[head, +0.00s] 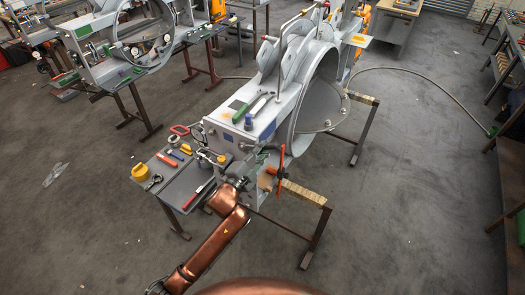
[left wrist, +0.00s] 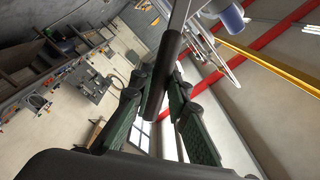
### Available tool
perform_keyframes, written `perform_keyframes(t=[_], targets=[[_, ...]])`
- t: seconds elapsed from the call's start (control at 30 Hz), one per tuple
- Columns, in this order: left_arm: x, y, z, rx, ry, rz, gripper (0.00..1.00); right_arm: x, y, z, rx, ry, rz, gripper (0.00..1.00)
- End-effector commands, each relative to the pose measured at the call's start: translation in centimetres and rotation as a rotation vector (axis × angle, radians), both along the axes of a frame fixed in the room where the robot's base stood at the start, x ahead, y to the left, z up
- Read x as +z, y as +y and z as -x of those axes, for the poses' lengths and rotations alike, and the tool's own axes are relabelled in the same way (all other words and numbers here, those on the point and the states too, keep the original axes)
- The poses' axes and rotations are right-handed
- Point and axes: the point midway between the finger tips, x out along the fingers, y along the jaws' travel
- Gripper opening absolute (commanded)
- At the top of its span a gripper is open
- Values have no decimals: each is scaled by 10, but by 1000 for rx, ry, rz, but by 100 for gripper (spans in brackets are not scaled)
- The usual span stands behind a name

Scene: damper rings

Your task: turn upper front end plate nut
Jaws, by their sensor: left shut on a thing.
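My left gripper (head: 259,163) is at the near end of the large grey damper ring unit (head: 320,100), close to its end plate (head: 225,140). In the left wrist view its green-padded fingers (left wrist: 160,100) are shut on a dark round handle (left wrist: 165,65), with a thin metal shaft running up from it. The far end of that shaft is out of the wrist view. I cannot make out the upper front nut on the end plate; the gripper and small fittings crowd that area. My right gripper is not in view.
A red upright lever (head: 281,160) stands just right of the gripper. A side tray (head: 178,197) on the left holds several hand tools. Open floor (head: 420,190) lies to the right.

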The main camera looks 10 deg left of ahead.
Motion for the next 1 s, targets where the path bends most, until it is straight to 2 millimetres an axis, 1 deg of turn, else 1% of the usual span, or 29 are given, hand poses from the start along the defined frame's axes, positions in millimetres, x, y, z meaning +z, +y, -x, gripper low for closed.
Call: perform_keyframes(t=[0.2,0.43,0.47,0.73,0.77,0.93,0.97,1.0], targets=[[2,-2,-5,-1,-3,0,0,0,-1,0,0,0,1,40],[2,-2,-6,-1,-3,0,0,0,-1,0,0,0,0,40],[2,-2,-5,-1,-3,0,16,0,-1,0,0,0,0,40],[1,-2,-5,-1,-3,1,35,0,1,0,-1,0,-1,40],[1,-2,-5,-1,-3,1,36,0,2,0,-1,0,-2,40],[1,-2,-5,-1,-3,1,36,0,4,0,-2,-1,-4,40],[0,-2,-5,0,0,0,35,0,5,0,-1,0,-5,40],[0,-2,-5,0,0,0,32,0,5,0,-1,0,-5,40]])
